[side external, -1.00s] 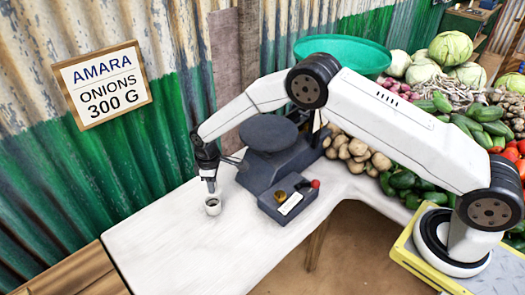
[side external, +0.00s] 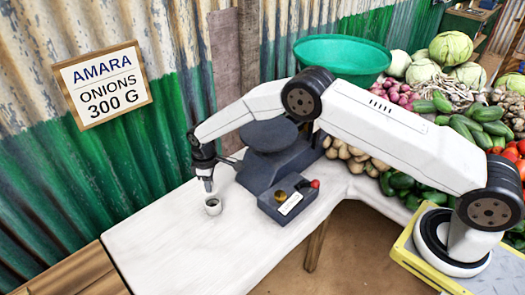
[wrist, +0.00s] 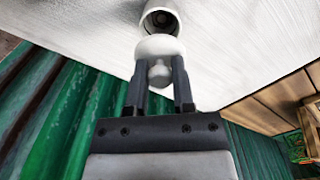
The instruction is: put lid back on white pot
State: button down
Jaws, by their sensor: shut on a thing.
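The small white pot (side external: 213,207) stands upright on the white table, its dark opening showing. In the wrist view the pot (wrist: 160,13) is at the top edge, with its open mouth facing up. The white lid (wrist: 159,46) is held just in front of the pot in that view, covering part of its near side. My gripper (wrist: 161,72) is shut on the lid's knob, one finger on each side. In the side view my gripper (side external: 208,186) points down close above the pot, slightly to its left. The lid is too small to make out clearly there.
A dark weighing scale (side external: 272,155) and a control box (side external: 289,200) with knobs stand right of the pot. Potatoes, cucumbers and other vegetables lie further right, by a green basin (side external: 343,55). The table (side external: 165,250) in front and left is clear. A corrugated wall runs behind.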

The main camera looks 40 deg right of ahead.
jog(key=shift+f, duration=2.45)
jog(key=shift+f, duration=0.2)
dwell(0.7)
grip_release()
dwell(0.3)
jog(key=shift+r, duration=0.15)
jog(key=shift+r, duration=3.35)
